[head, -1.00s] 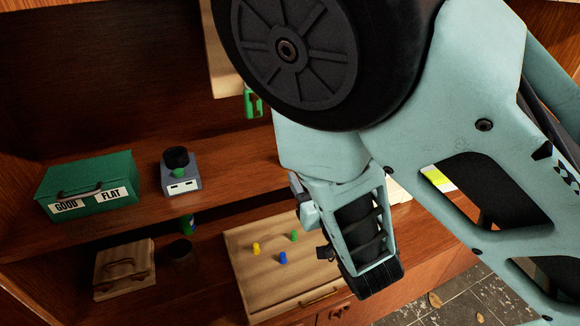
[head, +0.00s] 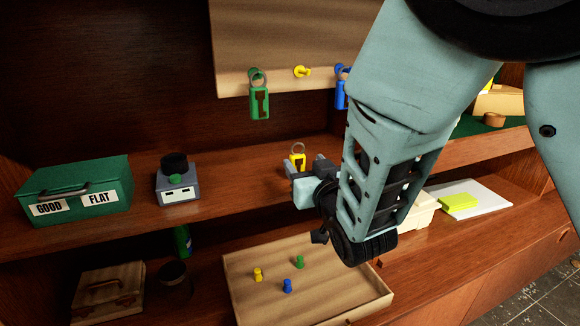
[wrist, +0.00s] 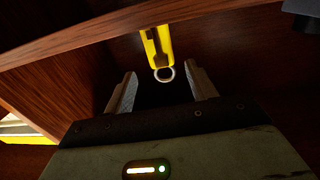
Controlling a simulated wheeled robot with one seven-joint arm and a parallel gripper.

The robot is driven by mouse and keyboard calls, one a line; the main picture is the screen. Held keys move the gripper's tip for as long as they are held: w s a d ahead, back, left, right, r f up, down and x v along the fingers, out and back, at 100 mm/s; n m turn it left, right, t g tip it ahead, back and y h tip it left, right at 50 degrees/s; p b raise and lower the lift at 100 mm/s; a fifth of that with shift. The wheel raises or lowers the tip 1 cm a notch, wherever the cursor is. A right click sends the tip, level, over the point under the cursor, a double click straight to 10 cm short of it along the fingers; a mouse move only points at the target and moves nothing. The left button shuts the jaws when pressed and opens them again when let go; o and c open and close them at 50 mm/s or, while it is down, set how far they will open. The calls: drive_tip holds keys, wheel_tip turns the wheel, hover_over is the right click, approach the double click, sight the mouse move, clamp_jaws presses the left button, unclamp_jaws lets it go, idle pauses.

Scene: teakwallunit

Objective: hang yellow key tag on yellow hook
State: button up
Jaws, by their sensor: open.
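The yellow key tag (head: 297,163) stands upright with its metal ring on top, above the middle shelf; its lower end is hidden behind my gripper. It also shows in the wrist view (wrist: 163,40), ring towards me. My gripper (head: 304,170) is open, close to the tag. In the wrist view the ring lies between the fingertips, with a gap on each side, and the tag body lies farther out. The yellow hook (head: 302,71) is bare on the wooden board (head: 285,35), above the tag. A green key tag (head: 259,102) and a blue key tag (head: 341,92) hang on either side of it.
A green box (head: 78,190) and a small grey device (head: 177,187) stand left on the middle shelf. Below are a wooden tray (head: 245,290) with coloured pegs, a wooden case (head: 108,293) and a dark cup (head: 173,283). The middle shelf is clear between device and gripper.

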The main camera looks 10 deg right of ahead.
sight(298, 155)
drive_tip(key=shift+x, duration=2.95)
drive_tip(key=shift+s+a+r, duration=0.1)
drive_tip(key=shift+a+r, duration=0.05)
drive_tip(key=shift+r, duration=0.05)
drive_tip(key=c, duration=1.1)
